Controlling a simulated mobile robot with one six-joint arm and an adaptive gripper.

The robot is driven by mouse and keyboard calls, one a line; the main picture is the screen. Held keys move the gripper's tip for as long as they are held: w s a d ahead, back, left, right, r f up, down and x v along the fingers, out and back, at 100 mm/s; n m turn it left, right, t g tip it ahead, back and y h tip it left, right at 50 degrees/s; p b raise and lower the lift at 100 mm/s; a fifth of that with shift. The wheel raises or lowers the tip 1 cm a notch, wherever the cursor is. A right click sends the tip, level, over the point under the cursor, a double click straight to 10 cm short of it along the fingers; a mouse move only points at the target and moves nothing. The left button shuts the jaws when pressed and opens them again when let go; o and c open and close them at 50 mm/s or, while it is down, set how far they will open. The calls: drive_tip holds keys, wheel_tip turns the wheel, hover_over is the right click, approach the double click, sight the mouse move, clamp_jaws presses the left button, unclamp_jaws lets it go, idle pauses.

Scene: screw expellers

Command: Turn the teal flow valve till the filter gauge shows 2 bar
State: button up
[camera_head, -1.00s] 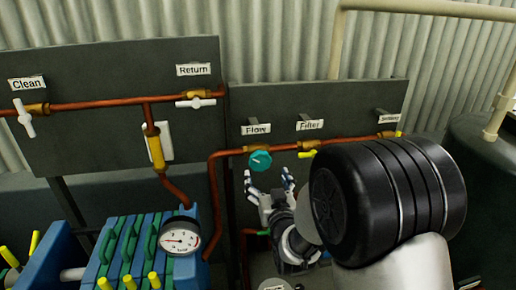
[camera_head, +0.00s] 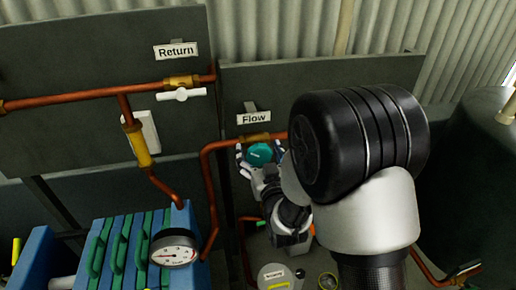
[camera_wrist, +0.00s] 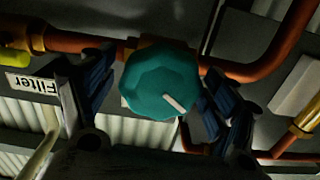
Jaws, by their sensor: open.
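The teal flow valve (camera_head: 260,153) is a round knob on the copper pipe under the Flow label (camera_head: 254,118). In the wrist view the teal knob (camera_wrist: 160,84) fills the middle, with a pale pointer mark toward its lower right. My gripper (camera_head: 260,163) is open, its fingers on either side of the knob; in the wrist view its fingertips (camera_wrist: 155,88) flank the knob, and contact is unclear. The filter gauge (camera_head: 175,249) is a round white dial with a needle at the front of the filter press; its numbers are too small to read.
The blue and green filter press (camera_head: 122,250) stands at lower left. A white-handled valve (camera_head: 181,95) sits under the Return label (camera_head: 176,51). The Filter label (camera_wrist: 33,85) shows at left in the wrist view. My arm hides the pipes right of the knob.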

drive_tip(key=shift+s, duration=0.1)
drive_tip(key=shift+c, duration=0.4)
drive_tip(key=c, duration=1)
drive_tip(key=shift+n+b, duration=0.4)
drive_tip(key=shift+b, duration=0.2)
drive_tip(key=n+b, duration=0.3)
drive_tip(key=b, duration=0.2)
drive_tip(key=shift+a+f+n, duration=0.1)
drive_tip(key=shift+f+n, duration=0.05)
drive_tip(key=shift+n, duration=0.25)
drive_tip(key=n+b, duration=0.4)
drive_tip(key=shift+n+b, duration=0.85)
drive_tip(key=shift+n, duration=0.05)
drive_tip(key=shift+r, duration=0.2)
